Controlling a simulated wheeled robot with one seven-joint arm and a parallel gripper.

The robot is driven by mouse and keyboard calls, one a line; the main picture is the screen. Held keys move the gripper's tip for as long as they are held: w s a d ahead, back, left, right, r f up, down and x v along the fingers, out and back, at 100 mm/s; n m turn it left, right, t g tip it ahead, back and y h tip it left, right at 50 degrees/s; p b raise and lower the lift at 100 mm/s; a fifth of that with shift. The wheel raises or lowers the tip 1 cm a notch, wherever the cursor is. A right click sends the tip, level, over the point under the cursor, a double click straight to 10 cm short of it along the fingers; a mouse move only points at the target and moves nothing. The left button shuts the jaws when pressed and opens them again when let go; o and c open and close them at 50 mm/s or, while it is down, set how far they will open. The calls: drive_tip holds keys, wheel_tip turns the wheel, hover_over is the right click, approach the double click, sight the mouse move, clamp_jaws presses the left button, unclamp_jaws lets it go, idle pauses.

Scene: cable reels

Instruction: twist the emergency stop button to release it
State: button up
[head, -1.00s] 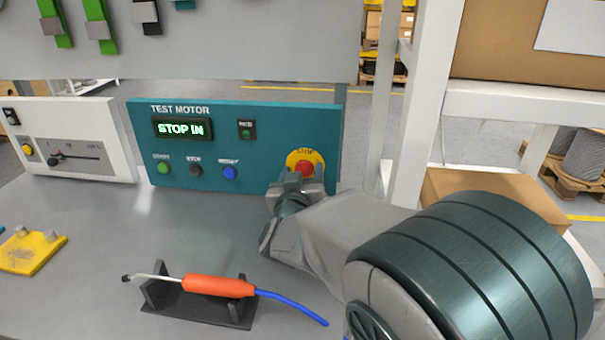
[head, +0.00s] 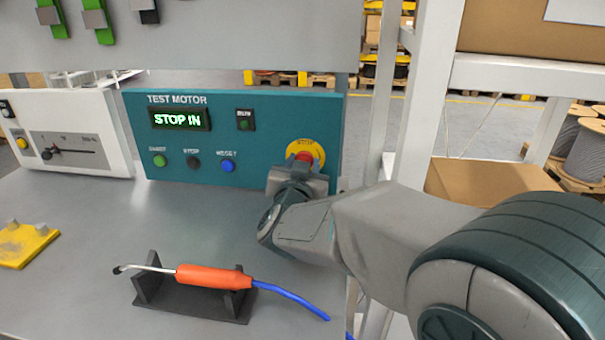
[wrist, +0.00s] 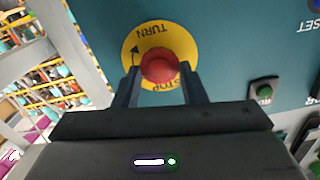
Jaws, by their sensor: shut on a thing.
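The red emergency stop button (wrist: 160,66) sits on a round yellow plate (wrist: 131,50) marked TURN and STOP with an arrow. In the head view the button (head: 304,157) is on the right side of the teal TEST MOTOR panel (head: 250,108), partly hidden by my gripper. My gripper (wrist: 160,82) is shut on the red button, one finger on each side of it. In the head view my gripper (head: 298,170) reaches the panel from the front.
Green, black and blue buttons (head: 228,166) line the panel's lower left. A soldering-iron-like tool with an orange handle (head: 215,276) rests in a black stand on the grey bench. A white unit (head: 72,130) stands left. A white shelf post (head: 405,110) stands close right.

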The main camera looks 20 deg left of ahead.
drive_tip(key=shift+m+b, duration=1.3)
drive_tip(key=shift+m, duration=0.4)
drive_tip(key=o, duration=1)
drive_tip(key=v, duration=0.7)
drive_tip(key=shift+s, duration=0.25)
drive_tip(key=shift+d, duration=0.1)
